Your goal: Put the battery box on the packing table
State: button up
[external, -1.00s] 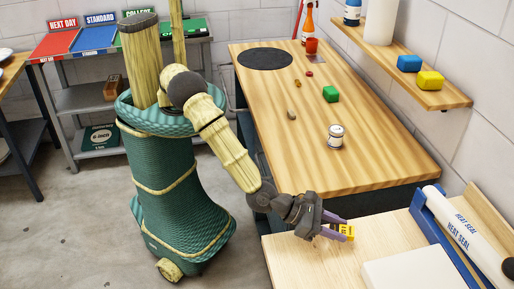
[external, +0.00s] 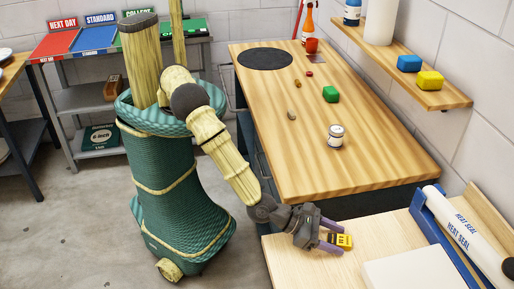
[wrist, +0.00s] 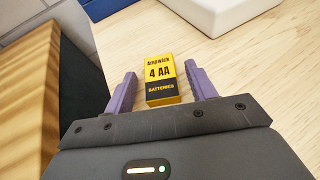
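The battery box (external: 341,241) is a small yellow and black box marked "4 AA" and "BATTERIES". It rests on the pale wood top of the packing table (external: 290,262), near its left back part. In the wrist view the battery box (wrist: 161,78) sits between the two purple fingers of my gripper (wrist: 160,72), with a gap on each side. My gripper (external: 336,240) is open, low over the table, with its fingers on either side of the box and not closed on it.
A blue heat sealer (external: 450,230) and a white block (external: 415,270) stand to the right on the packing table. Bare tabletop lies around the box.

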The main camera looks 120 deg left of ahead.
jog(key=shift+r, duration=0.25)
jog(key=shift+s+d, duration=0.2)
jog(key=shift+s, duration=0.15)
jog(key=b+v, duration=0.1)
jog(key=v, duration=1)
jog(key=shift+b, duration=0.3)
